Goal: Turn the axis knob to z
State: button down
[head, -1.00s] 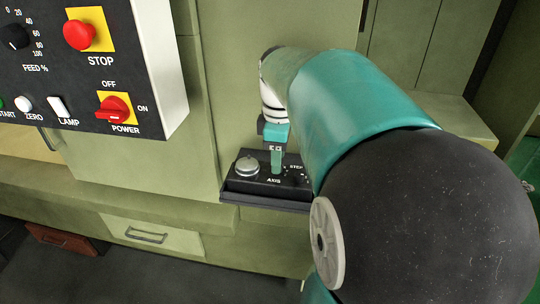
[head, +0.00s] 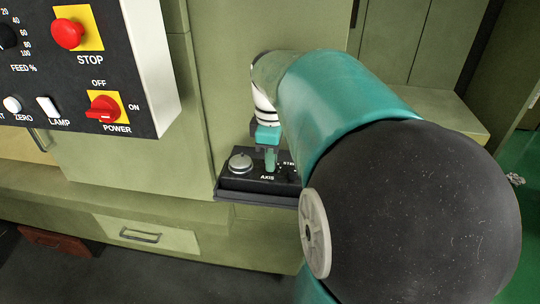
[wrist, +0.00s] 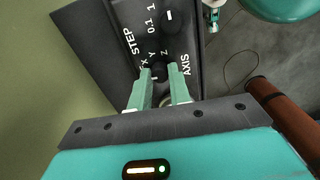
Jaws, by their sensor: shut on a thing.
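The axis knob (wrist: 158,70) is a small black knob on a black control box (head: 232,183), below the letters X, Y and Z in the wrist view. My gripper (wrist: 161,80) has its two pale teal fingers on either side of this knob, shut on it. A small white mark shows on the knob between the fingers; I cannot tell which letter it points to. In the head view my gripper (head: 270,160) points down onto the box above the AXIS label, and the fingers hide the knob.
The black step knob (wrist: 172,20) sits beside it on the same box. A silver round button (head: 240,162) is left of my gripper in the head view. A control panel (head: 150,60) with red stop and power switches stands at upper left. Green cabinet walls surround the box.

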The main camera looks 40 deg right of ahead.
jog(key=m, duration=0.5)
jog(key=shift+m, duration=0.4)
jog(key=m, duration=1.7)
jog(key=shift+m, duration=0.4)
jog(key=c, duration=1.3)
grip_release()
